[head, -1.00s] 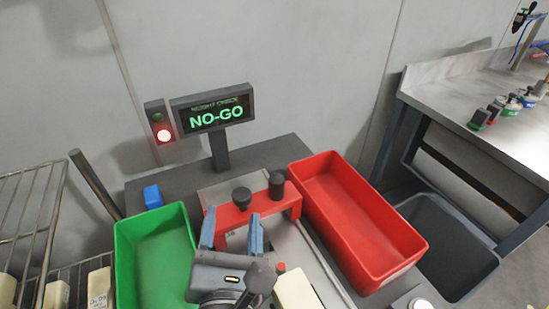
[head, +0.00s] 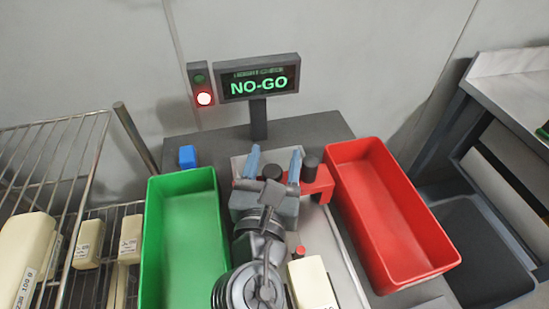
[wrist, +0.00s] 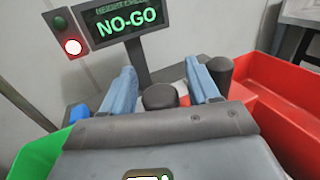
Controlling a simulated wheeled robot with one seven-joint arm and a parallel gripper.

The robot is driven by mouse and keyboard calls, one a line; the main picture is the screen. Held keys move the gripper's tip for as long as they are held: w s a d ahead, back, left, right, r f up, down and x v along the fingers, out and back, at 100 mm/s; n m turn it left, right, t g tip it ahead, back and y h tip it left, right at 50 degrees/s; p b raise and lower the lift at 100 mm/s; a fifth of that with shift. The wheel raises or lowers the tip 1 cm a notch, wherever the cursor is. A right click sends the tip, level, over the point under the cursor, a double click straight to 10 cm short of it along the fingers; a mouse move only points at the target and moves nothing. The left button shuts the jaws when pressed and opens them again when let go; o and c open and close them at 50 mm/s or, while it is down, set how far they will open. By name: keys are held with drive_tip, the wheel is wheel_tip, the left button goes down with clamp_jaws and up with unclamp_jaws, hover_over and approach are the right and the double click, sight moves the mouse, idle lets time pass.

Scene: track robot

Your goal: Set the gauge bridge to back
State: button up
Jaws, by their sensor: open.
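The gauge bridge (head: 322,184) is red and spans the grey track between the two bins. It carries a round dark knob (head: 272,173) and a dark cylinder (head: 311,168) at its right end. My gripper (head: 274,162) is open over the bridge, its blue fingers on either side of the knob. In the wrist view the knob (wrist: 160,96) also shows between the spread fingers, apart from both, and the cylinder (wrist: 220,74) is just right of the right finger. My gripper hides much of the bridge's left part.
A green bin (head: 185,235) stands left and a red bin (head: 390,215) right. The display (head: 258,82) reads NO-GO with a red lamp (head: 204,98) lit. A cream block (head: 311,283) sits in front of the bridge. A blue block (head: 187,156) lies behind the green bin.

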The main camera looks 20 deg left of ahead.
drive_tip(key=c, duration=0.8)
drive_tip(key=shift+r, duration=0.15)
clamp_jaws()
